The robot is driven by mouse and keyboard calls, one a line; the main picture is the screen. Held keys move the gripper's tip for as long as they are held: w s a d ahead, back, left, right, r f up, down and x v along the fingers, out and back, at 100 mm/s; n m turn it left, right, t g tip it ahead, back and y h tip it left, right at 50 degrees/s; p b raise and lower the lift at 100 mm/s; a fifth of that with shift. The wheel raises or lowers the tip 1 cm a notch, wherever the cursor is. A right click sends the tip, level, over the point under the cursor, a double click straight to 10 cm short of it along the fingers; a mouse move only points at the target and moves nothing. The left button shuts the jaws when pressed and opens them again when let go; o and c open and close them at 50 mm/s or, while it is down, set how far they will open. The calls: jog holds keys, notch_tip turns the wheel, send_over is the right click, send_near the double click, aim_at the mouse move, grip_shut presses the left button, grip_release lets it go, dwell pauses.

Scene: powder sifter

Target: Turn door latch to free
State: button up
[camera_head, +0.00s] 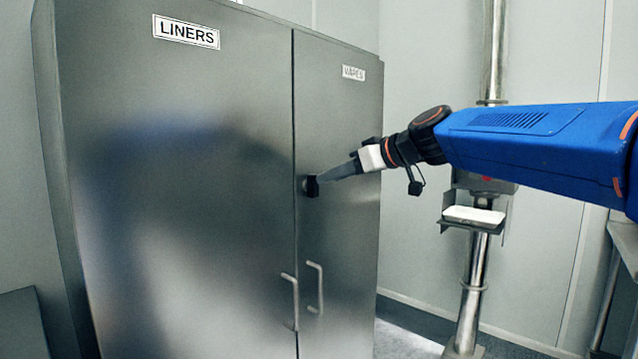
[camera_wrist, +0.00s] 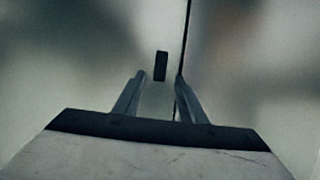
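The door latch (camera_head: 311,187) is a small black knob on the right door of a grey metal cabinet, close to the seam between the doors. In the wrist view the latch (camera_wrist: 160,66) is a dark upright bar, its long side roughly parallel to the door seam (camera_wrist: 187,50). My gripper (camera_head: 322,180) reaches in from the right, its tips at or very near the latch. In the wrist view my gripper (camera_wrist: 160,80) is open, with the latch between and slightly beyond the two fingertips. I cannot tell whether either finger touches it.
The left door (camera_head: 180,170) is labelled LINERS; the right door's label (camera_head: 353,73) is blurred. Both doors are closed, with vertical handles (camera_head: 316,288) below the latch. A steel post (camera_head: 470,290) with a small shelf stands right of the cabinet.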

aim_at(308, 182)
jog(key=x, duration=0.5)
jog(key=shift+w+a+f, duration=0.2)
jog(key=shift+a, duration=0.1)
grip_shut()
